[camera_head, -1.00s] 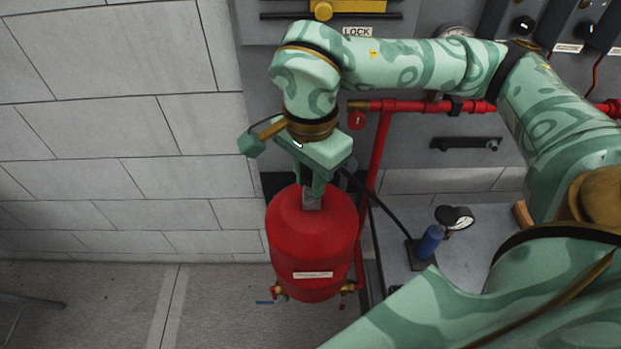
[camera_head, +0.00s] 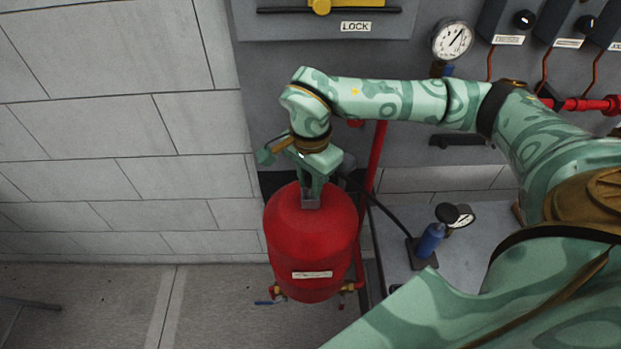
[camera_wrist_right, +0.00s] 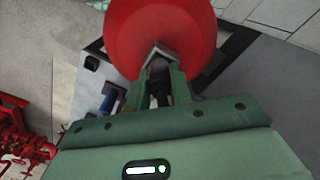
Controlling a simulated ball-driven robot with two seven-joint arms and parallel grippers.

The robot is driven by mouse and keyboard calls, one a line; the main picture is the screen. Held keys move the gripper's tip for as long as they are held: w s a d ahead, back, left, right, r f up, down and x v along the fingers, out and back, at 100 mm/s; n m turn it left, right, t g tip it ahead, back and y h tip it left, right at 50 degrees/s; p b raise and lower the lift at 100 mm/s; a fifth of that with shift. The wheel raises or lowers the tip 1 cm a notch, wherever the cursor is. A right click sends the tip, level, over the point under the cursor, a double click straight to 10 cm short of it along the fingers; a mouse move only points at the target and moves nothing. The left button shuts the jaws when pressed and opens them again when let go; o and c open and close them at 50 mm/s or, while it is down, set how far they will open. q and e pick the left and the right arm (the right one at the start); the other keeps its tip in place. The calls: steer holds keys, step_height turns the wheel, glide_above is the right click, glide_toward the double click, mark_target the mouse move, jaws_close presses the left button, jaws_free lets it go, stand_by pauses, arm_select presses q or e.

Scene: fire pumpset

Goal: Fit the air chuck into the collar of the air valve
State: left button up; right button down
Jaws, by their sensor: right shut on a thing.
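My right gripper (camera_head: 312,191) points down at the top of the red tank (camera_head: 312,245). Its fingers are shut on the air chuck, which is mostly hidden between them; a dark part shows between the fingers in the right wrist view (camera_wrist_right: 158,88). A grey angular collar (camera_head: 311,203) stands on the tank's top, directly at the fingertips; it also shows in the wrist view (camera_wrist_right: 157,52). The air valve inside it is hidden, and I cannot tell whether the chuck is seated. A black hose (camera_head: 385,208) runs from near the gripper to the blue pump. My left gripper is out of view.
The blue pump (camera_head: 430,240) with a small gauge (camera_head: 461,215) stands on a grey surface right of the tank. A red pipe (camera_head: 376,160) rises behind the tank. The grey panel (camera_head: 420,60) is behind my arm.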

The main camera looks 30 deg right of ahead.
mark_target(310, 177)
steer(key=shift+f, duration=0.15)
steer(key=c, duration=1.2)
jaws_free()
steer(key=shift+c, duration=0.2)
step_height(310, 177, up, 12)
steer(key=p, duration=0.1)
